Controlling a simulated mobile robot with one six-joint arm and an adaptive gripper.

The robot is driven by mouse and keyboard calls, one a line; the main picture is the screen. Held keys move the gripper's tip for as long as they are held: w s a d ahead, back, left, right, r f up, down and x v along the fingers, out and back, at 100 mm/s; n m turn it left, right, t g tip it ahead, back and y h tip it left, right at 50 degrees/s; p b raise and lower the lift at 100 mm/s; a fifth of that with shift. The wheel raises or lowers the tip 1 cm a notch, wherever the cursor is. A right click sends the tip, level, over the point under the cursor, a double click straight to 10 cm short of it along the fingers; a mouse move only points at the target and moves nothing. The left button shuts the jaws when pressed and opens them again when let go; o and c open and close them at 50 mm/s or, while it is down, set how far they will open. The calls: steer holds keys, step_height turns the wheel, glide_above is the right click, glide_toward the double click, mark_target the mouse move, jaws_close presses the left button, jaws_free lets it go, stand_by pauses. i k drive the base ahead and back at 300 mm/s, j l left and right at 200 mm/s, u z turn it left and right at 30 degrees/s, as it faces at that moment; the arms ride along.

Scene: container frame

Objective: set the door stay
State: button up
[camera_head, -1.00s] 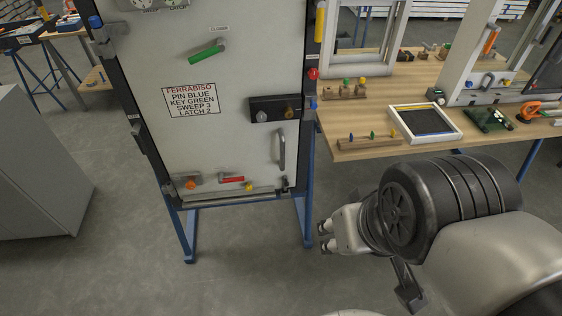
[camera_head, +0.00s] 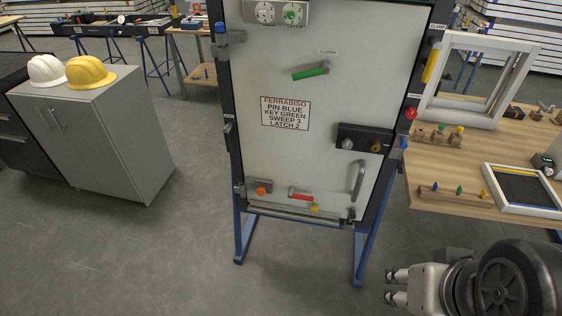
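A pale door panel (camera_head: 290,160) stands upright in a dark frame on blue legs and looks shut. Low on it are a red lever (camera_head: 301,196), a yellow knob (camera_head: 314,208) and an orange knob (camera_head: 261,190). No part is labelled as the stay, so I cannot tell which it is. A green lever (camera_head: 311,72) is under a "CLOSED" label. A grey pull handle (camera_head: 357,181) is at the lower right, below a black lock plate (camera_head: 364,138). My gripper (camera_head: 391,285) is open and empty, right of the door's legs and apart from the door.
A wooden workbench (camera_head: 447,173) with pegs and a framed tray (camera_head: 522,188) stands right of the door. A grey cabinet (camera_head: 105,130) carries a white helmet (camera_head: 47,70) and a yellow helmet (camera_head: 90,72) at the left. The floor before the door is clear.

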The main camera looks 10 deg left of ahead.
mark_target(226, 131)
steer(key=i+j, duration=0.2)
steer(key=j, duration=0.2)
steer(key=i+j, duration=0.45)
steer(key=j, duration=0.3)
steer(key=i+j, duration=0.2)
steer(key=j, duration=0.15)
steer(key=u, duration=0.05)
